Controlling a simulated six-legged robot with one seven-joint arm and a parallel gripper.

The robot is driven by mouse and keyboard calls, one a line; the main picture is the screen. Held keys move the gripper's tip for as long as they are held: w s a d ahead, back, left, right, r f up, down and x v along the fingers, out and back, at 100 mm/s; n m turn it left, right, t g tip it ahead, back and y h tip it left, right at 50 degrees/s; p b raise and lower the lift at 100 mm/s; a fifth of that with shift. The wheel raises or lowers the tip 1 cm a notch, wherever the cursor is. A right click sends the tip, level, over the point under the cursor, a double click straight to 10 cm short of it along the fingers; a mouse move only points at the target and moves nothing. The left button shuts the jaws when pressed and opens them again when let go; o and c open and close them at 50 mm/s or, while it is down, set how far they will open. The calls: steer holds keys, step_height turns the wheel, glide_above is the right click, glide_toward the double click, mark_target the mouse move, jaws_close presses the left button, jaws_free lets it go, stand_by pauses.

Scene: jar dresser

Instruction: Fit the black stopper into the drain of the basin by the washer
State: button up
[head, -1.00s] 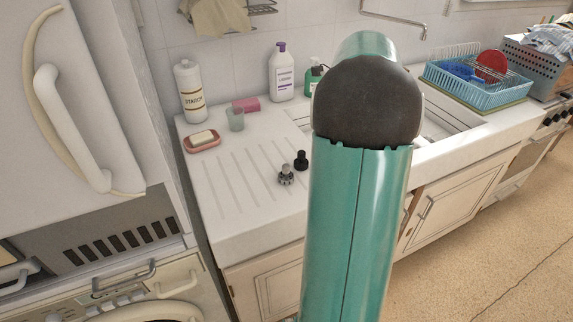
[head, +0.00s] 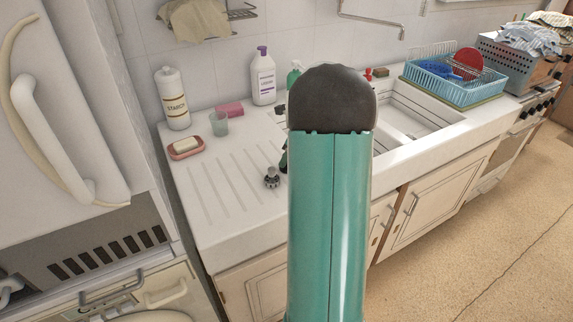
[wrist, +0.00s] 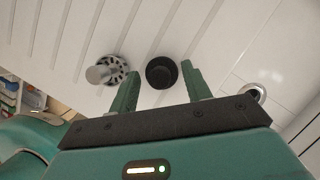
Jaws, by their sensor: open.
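The black stopper (wrist: 161,72) is round with a raised knob and sits on the white ribbed drainboard. In the wrist view it lies between the fingertips of my open gripper (wrist: 160,68); I cannot tell whether they touch it. In the head view my arm hides the stopper and most of the gripper; only a sliver of a green finger (head: 284,160) shows. A dark round hole with a metal rim (wrist: 256,93), apparently the drain, lies to the right in the wrist view. The white sink basin (head: 386,138) is partly hidden by my arm.
A metal strainer-like piece (head: 272,177) stands close left of the stopper, near my left finger in the wrist view (wrist: 107,72). A blue dish rack (head: 450,85) stands right; the drainboard's left front is clear.

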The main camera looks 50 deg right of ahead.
steer(key=shift+w+a+f, duration=0.1)
steer(key=shift+w+f, duration=0.1)
steer(key=shift+f, duration=0.35)
jaws_close()
steer(key=shift+r, duration=0.1)
